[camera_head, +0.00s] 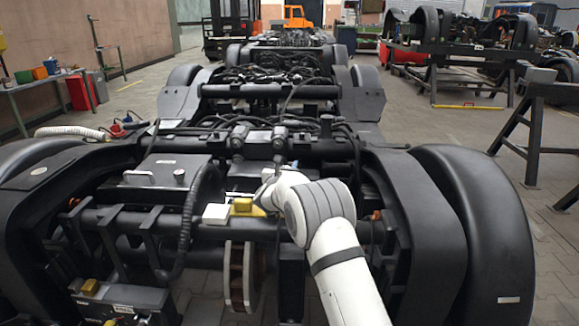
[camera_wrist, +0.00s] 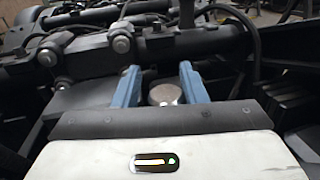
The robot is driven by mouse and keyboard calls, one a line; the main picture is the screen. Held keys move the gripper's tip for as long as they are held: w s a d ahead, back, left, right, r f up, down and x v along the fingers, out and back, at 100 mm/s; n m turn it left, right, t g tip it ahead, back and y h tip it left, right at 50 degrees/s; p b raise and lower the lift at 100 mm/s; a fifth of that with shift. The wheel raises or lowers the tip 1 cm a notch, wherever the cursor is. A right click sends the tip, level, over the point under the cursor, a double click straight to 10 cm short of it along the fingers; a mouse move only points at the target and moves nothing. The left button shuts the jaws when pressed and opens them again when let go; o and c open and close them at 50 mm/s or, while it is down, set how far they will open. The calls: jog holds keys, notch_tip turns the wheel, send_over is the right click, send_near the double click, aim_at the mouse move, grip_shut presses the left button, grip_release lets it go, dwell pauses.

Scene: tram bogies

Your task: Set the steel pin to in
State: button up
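A round, silver metal head, which looks like the steel pin (camera_wrist: 165,94), shows in the wrist view between the two blue fingers of my gripper (camera_wrist: 162,88). The fingers stand apart on either side of the head, with a narrow gap visible at the left; contact on the right is hard to tell. The pin's shaft is hidden, so how far in it sits cannot be seen. In the head view my white arm reaches over the middle of the near bogie (camera_head: 430,220), and its wrist hides the fingers and the pin head.
A dark bar with bolted joints (camera_wrist: 122,45) lies just beyond the fingers. A yellow block (camera_head: 242,205) and a white block (camera_head: 216,213) are left of my wrist. Hoses run close by.

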jog(key=shift+o, duration=1.4)
jog(key=s+a+p, duration=0.1)
jog(key=s+p, duration=0.1)
jog(key=s, duration=0.5)
jog(key=shift+s+a, duration=0.25)
jog(key=shift+s, duration=0.1)
